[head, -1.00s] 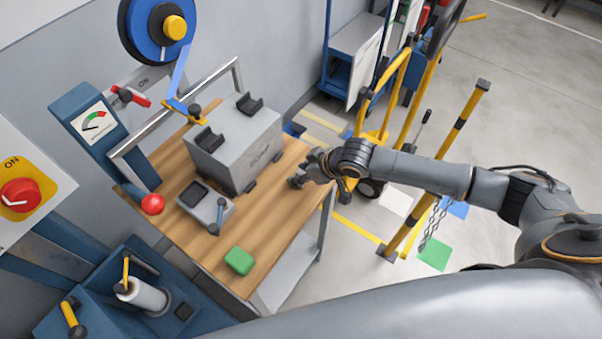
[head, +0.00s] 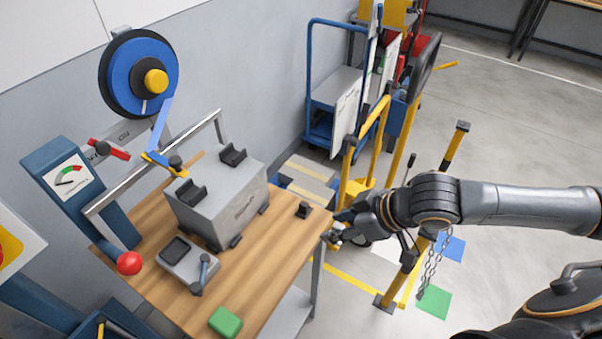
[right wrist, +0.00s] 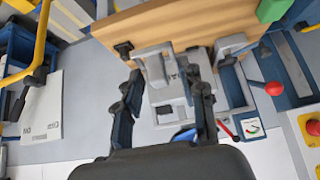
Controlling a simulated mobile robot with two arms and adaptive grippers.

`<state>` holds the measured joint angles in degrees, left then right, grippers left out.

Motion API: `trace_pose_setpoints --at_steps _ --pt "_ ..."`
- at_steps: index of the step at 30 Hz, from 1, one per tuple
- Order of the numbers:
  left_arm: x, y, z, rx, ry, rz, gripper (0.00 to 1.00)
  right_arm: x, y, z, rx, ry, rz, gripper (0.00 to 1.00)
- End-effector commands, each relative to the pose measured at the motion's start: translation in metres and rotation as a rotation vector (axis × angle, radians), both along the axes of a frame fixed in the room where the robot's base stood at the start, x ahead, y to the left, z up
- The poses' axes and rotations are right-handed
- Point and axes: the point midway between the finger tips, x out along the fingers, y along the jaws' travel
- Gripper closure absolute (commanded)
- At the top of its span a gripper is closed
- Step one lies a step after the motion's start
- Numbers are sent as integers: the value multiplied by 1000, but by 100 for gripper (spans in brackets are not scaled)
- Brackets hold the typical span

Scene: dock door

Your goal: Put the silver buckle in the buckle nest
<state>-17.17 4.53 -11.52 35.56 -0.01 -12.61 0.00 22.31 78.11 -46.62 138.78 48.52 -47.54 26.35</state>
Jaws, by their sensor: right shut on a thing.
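My right gripper (head: 338,229) is beside the far right edge of the bench, shut on a small silver piece (head: 334,238) that looks like the silver buckle. In the right wrist view both fingers (right wrist: 166,100) show, with grey shapes between them; I cannot clearly separate the buckle there from the grey box behind. A grey fixture (head: 195,272) with a dark square recess and a lever sits on the bench and may be the buckle nest. My left gripper is not in view.
The wooden bench (head: 262,262) carries a grey box (head: 222,205) with two dark cradles, a green block (head: 225,321) and a small black bracket (head: 304,210). A blue strap reel (head: 130,75) stands behind. Yellow posts (head: 452,150) and a chain are close to my right arm.

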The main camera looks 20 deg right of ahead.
Motion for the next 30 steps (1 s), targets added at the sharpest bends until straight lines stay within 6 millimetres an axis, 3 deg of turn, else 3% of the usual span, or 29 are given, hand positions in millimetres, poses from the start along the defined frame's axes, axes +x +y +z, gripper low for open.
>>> trace_pose_setpoints --at_steps 5,10,19,23,24,30 --pt "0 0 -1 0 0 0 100 -2 0 2 1 -1 -2 91" --pt "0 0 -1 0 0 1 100 11 9 5 9 -3 -61 91" --pt "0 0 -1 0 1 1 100 50 26 39 17 -4 -391 92" --pt "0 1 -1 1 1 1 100 57 27 53 13 -3 -524 92" --pt "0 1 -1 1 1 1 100 58 27 56 14 -3 -557 100" --pt "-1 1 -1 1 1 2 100 59 25 65 5 -1 -655 100"
